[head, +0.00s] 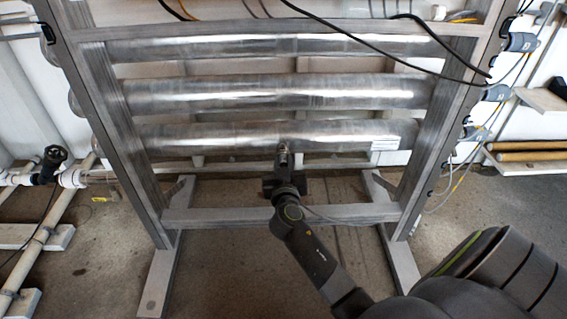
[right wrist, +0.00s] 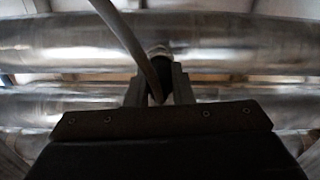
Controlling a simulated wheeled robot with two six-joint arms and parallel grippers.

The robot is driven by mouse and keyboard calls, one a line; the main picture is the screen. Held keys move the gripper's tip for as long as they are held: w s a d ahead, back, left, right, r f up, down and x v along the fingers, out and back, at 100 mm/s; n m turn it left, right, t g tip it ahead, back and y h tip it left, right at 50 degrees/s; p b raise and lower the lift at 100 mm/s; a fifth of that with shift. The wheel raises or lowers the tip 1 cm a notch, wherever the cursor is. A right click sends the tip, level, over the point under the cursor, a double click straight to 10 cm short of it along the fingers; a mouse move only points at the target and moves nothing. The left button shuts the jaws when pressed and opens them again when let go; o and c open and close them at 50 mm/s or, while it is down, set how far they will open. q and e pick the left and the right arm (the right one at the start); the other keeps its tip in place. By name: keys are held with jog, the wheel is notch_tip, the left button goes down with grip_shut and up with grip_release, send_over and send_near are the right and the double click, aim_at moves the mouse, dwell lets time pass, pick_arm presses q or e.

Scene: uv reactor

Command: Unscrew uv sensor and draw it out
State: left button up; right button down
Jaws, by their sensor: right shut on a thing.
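The uv sensor (head: 283,153) sits at the underside of the lowest steel reactor tube (head: 220,137), near the middle of its length. My right gripper (head: 284,172) reaches up from below and is shut on the sensor. In the right wrist view the two fingers (right wrist: 158,92) stand on either side of the dark sensor body, and its lighter metal top (right wrist: 158,51) meets the tube. A cable (right wrist: 128,38) runs down across the sensor. The thread is too small to make out. My left gripper is not in view.
A metal frame carries several horizontal tubes; its lower crossbar (head: 340,214) runs behind my right arm. Black cables (head: 390,57) hang across the upper tubes. White pipes with a black-handled valve (head: 50,163) stand at the left. The floor below the frame is mostly clear.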

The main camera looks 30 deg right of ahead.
jog(key=n+p, duration=0.1)
jog(key=n, duration=0.2)
jog(key=shift+r, duration=0.1)
jog(key=shift+n, duration=0.5)
jog(key=shift+n+p, duration=0.65)
jog(key=shift+n, duration=0.55)
jog(key=shift+n+p, duration=0.4)
jog(key=shift+n, duration=1)
jog(key=shift+n+p, duration=0.6)
jog(key=shift+n, duration=0.6)
jog(key=shift+n+p, duration=0.4)
jog(key=shift+n, duration=1)
